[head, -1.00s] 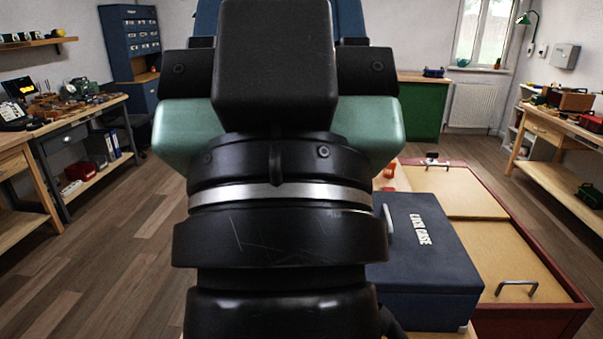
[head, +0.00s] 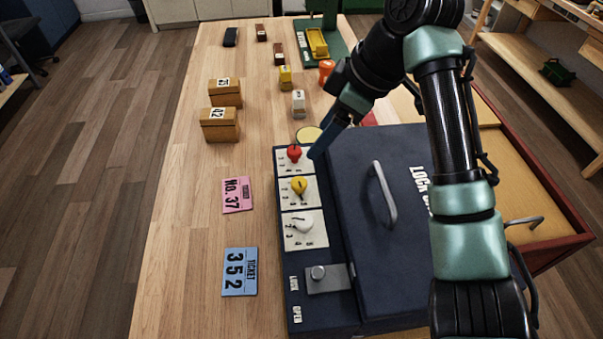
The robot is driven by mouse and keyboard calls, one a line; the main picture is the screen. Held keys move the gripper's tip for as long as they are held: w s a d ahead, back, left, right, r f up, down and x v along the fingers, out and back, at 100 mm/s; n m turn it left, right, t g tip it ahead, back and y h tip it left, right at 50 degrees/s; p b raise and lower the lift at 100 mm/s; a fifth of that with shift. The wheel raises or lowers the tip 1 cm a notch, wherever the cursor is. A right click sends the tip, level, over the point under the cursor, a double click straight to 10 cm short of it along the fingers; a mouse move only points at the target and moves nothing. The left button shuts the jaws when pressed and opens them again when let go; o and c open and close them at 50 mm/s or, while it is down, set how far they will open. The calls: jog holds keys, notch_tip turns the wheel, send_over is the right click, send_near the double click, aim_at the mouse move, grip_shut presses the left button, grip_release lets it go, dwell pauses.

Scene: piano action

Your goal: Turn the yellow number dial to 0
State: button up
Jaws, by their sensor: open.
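The yellow number dial (head: 299,186) is the middle of three dials on the left strip of the dark blue lock case (head: 355,250). It sits on a white plate with small marks, too small to read. The red dial (head: 294,153) is above it and the white dial (head: 302,223) below it.
A silver latch (head: 326,278) and a grey handle (head: 383,193) stand out from the case. Pink ticket (head: 237,195) and blue ticket (head: 240,271) lie left of it. Wooden boxes (head: 219,125) and small blocks stand farther back. The table's left side is mostly clear.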

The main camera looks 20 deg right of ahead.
aim_at(300, 182)
jog(key=shift+g, duration=0.4)
jog(key=x, duration=0.4)
jog(key=b+x, duration=0.1)
jog(key=x, duration=0.3)
jog(key=s+x, duration=0.1)
jog(key=x, duration=0.4)
jog(key=shift+s+d+f, duration=0.1)
jog(key=shift+d+f, duration=0.1)
jog(key=shift+d, duration=0.15)
grip_shut()
